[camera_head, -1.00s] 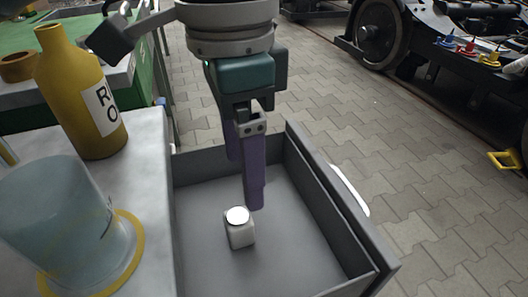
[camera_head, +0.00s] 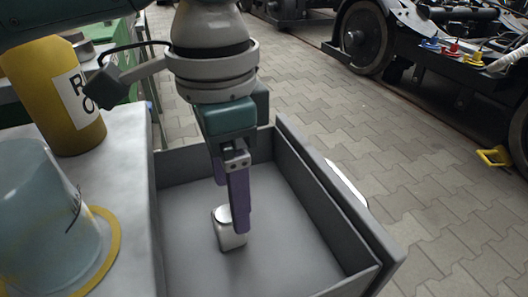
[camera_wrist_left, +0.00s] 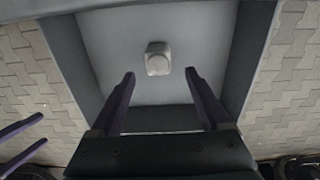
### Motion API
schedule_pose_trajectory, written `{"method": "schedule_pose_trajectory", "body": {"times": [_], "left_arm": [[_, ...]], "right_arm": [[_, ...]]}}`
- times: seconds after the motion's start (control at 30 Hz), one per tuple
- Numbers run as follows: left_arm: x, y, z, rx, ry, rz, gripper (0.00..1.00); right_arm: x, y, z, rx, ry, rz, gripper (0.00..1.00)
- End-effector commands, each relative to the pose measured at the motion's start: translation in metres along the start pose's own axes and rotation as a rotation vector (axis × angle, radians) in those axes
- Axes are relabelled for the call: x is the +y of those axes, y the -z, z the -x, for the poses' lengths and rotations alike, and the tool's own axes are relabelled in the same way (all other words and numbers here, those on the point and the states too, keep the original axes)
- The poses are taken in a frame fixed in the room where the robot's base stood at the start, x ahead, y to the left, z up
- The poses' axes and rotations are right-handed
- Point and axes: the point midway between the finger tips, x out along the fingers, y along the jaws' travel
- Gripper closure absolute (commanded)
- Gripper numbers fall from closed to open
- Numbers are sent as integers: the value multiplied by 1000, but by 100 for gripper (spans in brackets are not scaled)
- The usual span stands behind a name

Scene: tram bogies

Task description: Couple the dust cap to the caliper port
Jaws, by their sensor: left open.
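My left gripper (camera_head: 231,207) points down into an open grey drawer (camera_head: 318,205), its purple fingers spread. A small pale block-shaped container with a round white top (camera_head: 231,237) stands on the drawer floor. In the head view a finger partly covers it. In the left wrist view the container (camera_wrist_left: 157,58) lies just beyond the open fingertips (camera_wrist_left: 160,74), with nothing between the fingers. On the bogie frame at upper right are small blue (camera_head: 430,43), red (camera_head: 452,50) and yellow (camera_head: 474,59) pieces; I cannot tell whether one is the dust cap or port. Purple fingers of my right gripper (camera_wrist_left: 44,128) show apart, empty.
The drawer walls surround my left gripper closely. On the grey worktop (camera_head: 122,165) at left stand a yellow bottle (camera_head: 50,95) and a translucent bluish vessel (camera_head: 40,215) on a yellow ring. Paved floor (camera_head: 400,170) is open to the right. A yellow bracket (camera_head: 494,156) lies near the rail.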

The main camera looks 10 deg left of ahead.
Motion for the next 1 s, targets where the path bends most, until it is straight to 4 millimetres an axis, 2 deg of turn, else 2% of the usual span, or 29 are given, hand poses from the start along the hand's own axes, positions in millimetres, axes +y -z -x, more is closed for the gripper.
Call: {"method": "schedule_pose_trajectory", "body": {"times": [0.27, 0.63, 1.0], "left_arm": [[0, -1, -2, 0, 0, -1, 20], [2, -8, -51, -1, 1, -1, 20], [2, -8, -51, 0, 1, -2, 21]], "right_arm": [[0, 0, -1, 0, 0, 1, 0], [-1, -9, -28, 0, 0, 1, 0], [-1, -8, -26, -1, -1, 2, 0]]}}
